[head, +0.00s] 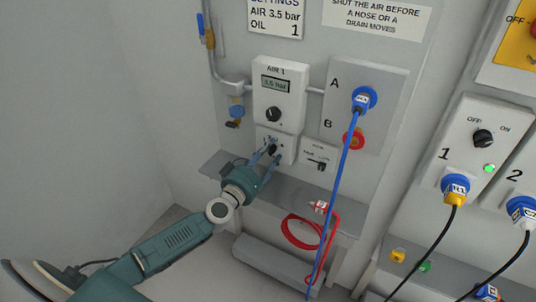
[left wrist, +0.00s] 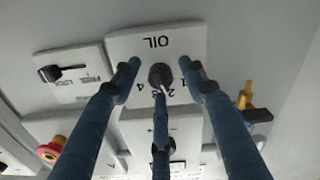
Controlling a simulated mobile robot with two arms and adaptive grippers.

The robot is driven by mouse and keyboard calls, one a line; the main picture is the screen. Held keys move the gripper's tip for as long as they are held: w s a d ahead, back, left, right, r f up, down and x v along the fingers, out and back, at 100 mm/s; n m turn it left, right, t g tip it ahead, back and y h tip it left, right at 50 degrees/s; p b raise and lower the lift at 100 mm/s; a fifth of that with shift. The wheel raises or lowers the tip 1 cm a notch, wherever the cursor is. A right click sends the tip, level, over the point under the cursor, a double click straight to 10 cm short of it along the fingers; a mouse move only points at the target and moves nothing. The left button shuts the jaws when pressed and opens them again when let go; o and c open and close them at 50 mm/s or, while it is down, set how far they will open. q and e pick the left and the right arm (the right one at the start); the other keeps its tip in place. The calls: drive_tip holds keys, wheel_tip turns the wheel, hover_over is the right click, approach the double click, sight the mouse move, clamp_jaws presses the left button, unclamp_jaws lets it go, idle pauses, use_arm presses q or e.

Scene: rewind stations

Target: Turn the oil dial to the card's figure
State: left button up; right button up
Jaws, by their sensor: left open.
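The settings card (head: 275,18) at the top of the head view reads AIR 3.5 bar and OIL 1. The oil dial is a dark round knob (head: 272,150) on a white panel below the air unit. In the left wrist view the OIL panel (left wrist: 190,42) appears upside down, and the knob (left wrist: 160,75) has a light pointer mark aimed toward the 2 and 3; the exact figure is unclear. My left gripper (head: 268,152) is open, its blue fingers spread around the knob, with gaps visible at the sides. The lower finger partly covers the figures. My right gripper is out of view.
The air unit (head: 280,90) with its display and knob is directly above. A lever panel (head: 319,158) stands right of the oil panel. A blue hose (head: 342,185) hangs from port A, and a red hose (head: 300,232) lies at the shelf (head: 345,222).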

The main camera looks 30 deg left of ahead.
use_arm(q)
drive_tip(key=shift+c, duration=0.3)
clamp_jaws()
drive_tip(key=shift+n, duration=0.3)
drive_tip(key=n+p, duration=0.1)
drive_tip(key=n, duration=0.2)
drive_tip(key=shift+f, duration=0.1)
drive_tip(key=shift+d+n, duration=0.1)
drive_tip(key=shift+n, duration=2.1)
drive_tip(key=shift+f, duration=0.1)
